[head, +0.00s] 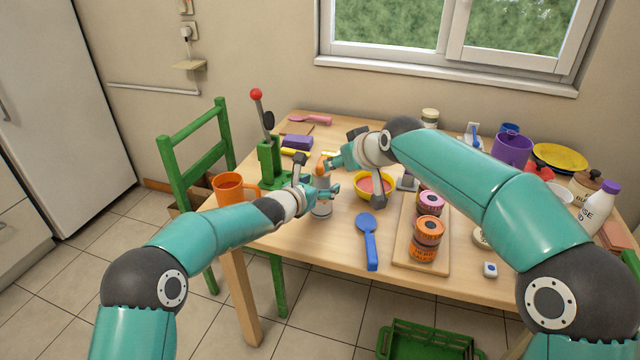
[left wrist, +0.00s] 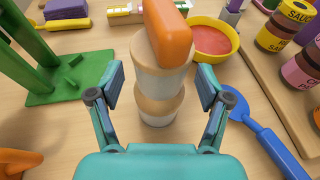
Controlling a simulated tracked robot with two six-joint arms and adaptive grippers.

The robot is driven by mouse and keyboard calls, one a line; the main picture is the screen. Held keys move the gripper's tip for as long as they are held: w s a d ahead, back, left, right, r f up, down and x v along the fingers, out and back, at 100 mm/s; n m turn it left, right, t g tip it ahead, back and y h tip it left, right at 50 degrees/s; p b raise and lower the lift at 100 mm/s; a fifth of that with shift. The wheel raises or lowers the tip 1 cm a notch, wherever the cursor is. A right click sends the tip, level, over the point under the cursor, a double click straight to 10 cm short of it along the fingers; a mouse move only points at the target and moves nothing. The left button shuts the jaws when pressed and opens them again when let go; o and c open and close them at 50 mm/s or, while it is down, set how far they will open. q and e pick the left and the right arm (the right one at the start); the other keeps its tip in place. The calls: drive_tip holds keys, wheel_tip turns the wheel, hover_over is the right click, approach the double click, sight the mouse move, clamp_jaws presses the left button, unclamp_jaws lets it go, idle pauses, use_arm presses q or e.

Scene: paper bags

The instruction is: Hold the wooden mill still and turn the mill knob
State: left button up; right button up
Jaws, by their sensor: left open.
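The wooden mill (left wrist: 158,95) stands upright on the table, with a pale wood and grey-white waisted body. Its orange knob (left wrist: 166,34) is on top, long and slightly tilted. In the head view the mill (head: 321,209) is partly hidden by my left gripper (head: 326,192), and the orange knob (head: 321,168) shows above. In the left wrist view my left gripper (left wrist: 160,97) is open, one finger on each side of the mill, with gaps visible. My right gripper (head: 337,163) is beside the knob; whether its fingers touch it or are closed is unclear.
A yellow bowl (head: 361,192) with red contents is close right of the mill. A green press (head: 270,160) and orange mug (head: 229,186) are on the left. A blue spoon (head: 368,240) lies in front. Jars (head: 426,229) stand on a board (head: 404,249).

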use_arm(q)
drive_tip(key=shift+w+d+f, duration=0.25)
drive_tip(key=shift+w+d, duration=0.05)
drive_tip(key=shift+w, duration=0.25)
clamp_jaws()
idle(0.4)
